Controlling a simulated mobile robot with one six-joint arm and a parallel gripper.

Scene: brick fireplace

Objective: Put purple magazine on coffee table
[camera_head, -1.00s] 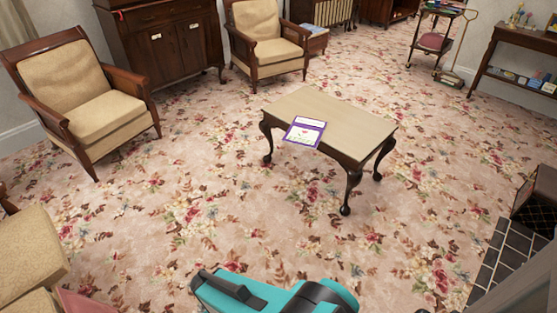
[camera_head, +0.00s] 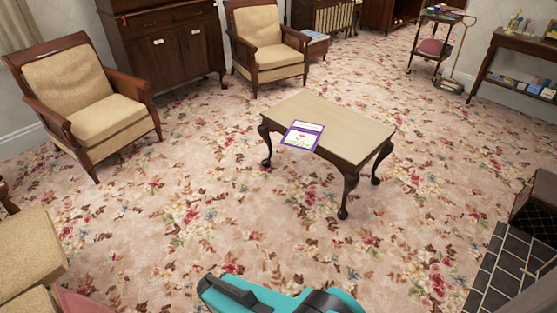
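The purple magazine (camera_head: 302,135), with a purple border and a pale middle, lies on the coffee table (camera_head: 352,128) at its front-left edge. Its near part seems to stick out past that edge. The coffee table is a low wooden table with a pale top and dark curved legs, standing in the middle of the carpet. My gripper is not in view. A teal and black part at the bottom centre looks like part of my arm, apart from the table and the magazine.
Beige armchairs stand at left (camera_head: 88,95) and at the back (camera_head: 266,42), beside a dark cabinet (camera_head: 165,50). A trolley (camera_head: 434,40) and a side table (camera_head: 510,62) stand at the back right. A dark tiled hearth (camera_head: 515,265) is at lower right. Open carpet surrounds the table.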

